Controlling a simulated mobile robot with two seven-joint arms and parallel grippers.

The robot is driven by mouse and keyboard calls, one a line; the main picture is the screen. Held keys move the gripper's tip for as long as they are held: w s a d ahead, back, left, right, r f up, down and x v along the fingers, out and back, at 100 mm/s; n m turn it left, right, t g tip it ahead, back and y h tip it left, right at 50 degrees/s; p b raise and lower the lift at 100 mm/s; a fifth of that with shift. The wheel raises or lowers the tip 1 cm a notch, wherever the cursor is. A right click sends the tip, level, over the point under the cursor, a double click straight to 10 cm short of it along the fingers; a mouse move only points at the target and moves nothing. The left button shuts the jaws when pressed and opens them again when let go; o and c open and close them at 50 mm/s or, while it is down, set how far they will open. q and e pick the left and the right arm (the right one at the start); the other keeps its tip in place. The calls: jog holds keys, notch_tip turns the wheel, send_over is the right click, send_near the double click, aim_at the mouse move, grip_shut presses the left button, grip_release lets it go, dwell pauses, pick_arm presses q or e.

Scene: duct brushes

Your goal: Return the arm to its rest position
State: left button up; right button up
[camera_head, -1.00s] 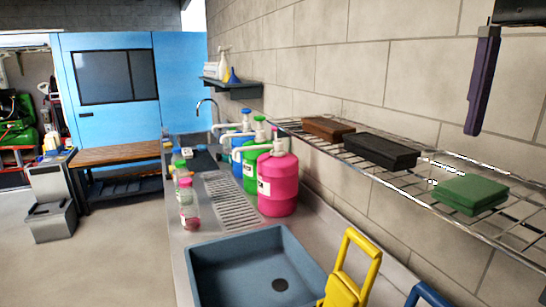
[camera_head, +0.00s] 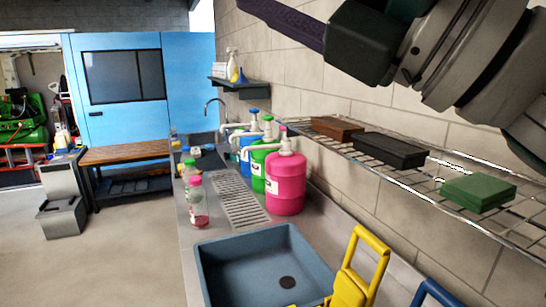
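My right arm comes in from the right across the top of the head view. Its dark gripper (camera_head: 282,20) points to the upper left, in front of the block wall and above the wire shelf. Only one long purple finger shape shows, seen from the side, so I cannot tell whether it is open or shut. I see no object held in it. My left gripper is not in view.
Below the arm, a wire shelf (camera_head: 440,185) holds a brown block (camera_head: 336,127), a black block (camera_head: 390,149) and a green block (camera_head: 478,192). Pink (camera_head: 286,185) and other pump bottles stand behind the sink basin (camera_head: 265,262). Yellow handles (camera_head: 362,262) rise at front.

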jog(key=w+d+f+m+t+h, duration=0.2)
jog(key=d+f+m+t+h, duration=0.25)
jog(key=m, duration=0.45)
jog(key=w+d+f+m+t+h, duration=0.15)
jog(key=d+m+t+h, duration=0.3)
jog(key=m+h, duration=0.45)
jog(key=s+d+f+m+g+h, duration=0.2)
jog(key=s+d+f+m+g, duration=0.1)
jog(key=f+m, duration=0.3)
jog(key=s+d+f+m+g+h, duration=0.3)
jog(key=s+d+f+m+g, duration=0.15)
jog(key=f, duration=0.35)
jog(key=s+d+f+m+g+h, duration=0.2)
jog(key=d+f+m+g, duration=0.1)
jog(key=f+m, duration=0.4)
jog(key=s+f+m+g, duration=0.1)
jog(key=s+f+g, duration=0.25)
jog(key=s, duration=0.45)
jog(key=s+f+m+g, duration=0.1)
jog(key=s+f+g, duration=0.25)
jog(key=s, duration=0.45)
notch_tip(320, 180, up, 16)
jog(key=w+p, duration=0.1)
jog(key=p, duration=1.5)
jog(key=shift+w+f+y, duration=0.2)
jog(key=shift+f+y, duration=0.05)
jog(key=shift+y, duration=0.1)
jog(key=shift+t, duration=0.25)
